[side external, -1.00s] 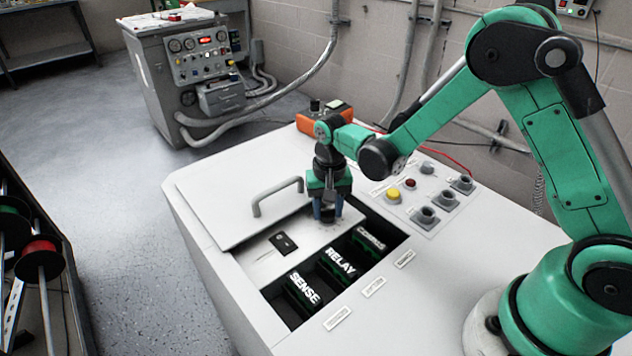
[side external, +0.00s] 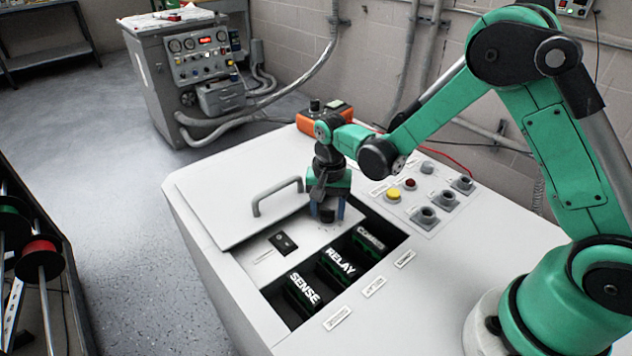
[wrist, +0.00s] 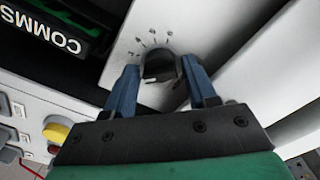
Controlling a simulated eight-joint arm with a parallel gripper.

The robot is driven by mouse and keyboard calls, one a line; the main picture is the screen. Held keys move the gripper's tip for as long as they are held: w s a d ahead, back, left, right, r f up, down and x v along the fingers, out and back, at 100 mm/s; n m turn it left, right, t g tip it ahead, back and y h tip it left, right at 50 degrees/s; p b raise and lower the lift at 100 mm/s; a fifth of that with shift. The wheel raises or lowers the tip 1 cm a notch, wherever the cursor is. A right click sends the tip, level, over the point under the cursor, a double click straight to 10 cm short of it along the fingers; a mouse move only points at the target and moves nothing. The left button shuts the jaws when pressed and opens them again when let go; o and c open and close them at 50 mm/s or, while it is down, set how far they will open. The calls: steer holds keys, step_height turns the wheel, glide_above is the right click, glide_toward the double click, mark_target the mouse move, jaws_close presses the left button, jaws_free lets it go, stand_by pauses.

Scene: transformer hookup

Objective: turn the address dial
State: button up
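The address dial (wrist: 160,68) is a dark round knob on a light panel with small marks in an arc beside it in the wrist view. My gripper (wrist: 160,62) has its two blue fingers on opposite sides of the dial, the tips close against it. It looks shut on the dial, though the contact itself is hard to see. In the side external view my gripper (side external: 327,214) points down at the panel strip behind the open bay, with the dark dial (side external: 326,214) showing between the fingers.
A lid with a grey handle (side external: 277,194) lies beside the gripper. The open bay holds modules marked SENSE (side external: 305,289), RELAY (side external: 341,262) and COMMS (wrist: 48,32). A black switch (side external: 283,243) is on the strip. A yellow button (side external: 393,195) and sockets stand to the right.

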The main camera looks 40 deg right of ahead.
mark_target(329, 209)
steer(key=shift+r, duration=4)
steer(key=n, duration=0.3)
steer(key=f+n, duration=0.1)
steer(key=shift+s+d+f+t+y, duration=0.1)
steer(key=shift+s+d+t+y, duration=0.1)
steer(key=shift+d+t+y, duration=0.15)
steer(key=n, duration=0.4)
steer(key=f+n+t+y, duration=0.1)
steer(key=n, duration=0.1)
steer(key=shift+s+d, duration=0.25)
steer(key=shift+s, duration=0.05)
steer(key=n, duration=0.3)
steer(key=n+y, duration=0.1)
steer(key=shift+s+d+f+n+t, duration=0.2)
steer(key=shift+f+n+t, duration=0.1)
steer(key=shift+n+t, duration=0.1)
steer(key=n, duration=0.3)
steer(key=shift+s+d+f+t+y, duration=0.1)
steer(key=shift+s+t+y, duration=0.1)
steer(key=shift+t+y, duration=0.05)
steer(key=shift+n, duration=0.4)
steer(key=shift+x, duration=2.8)
jaws_close()
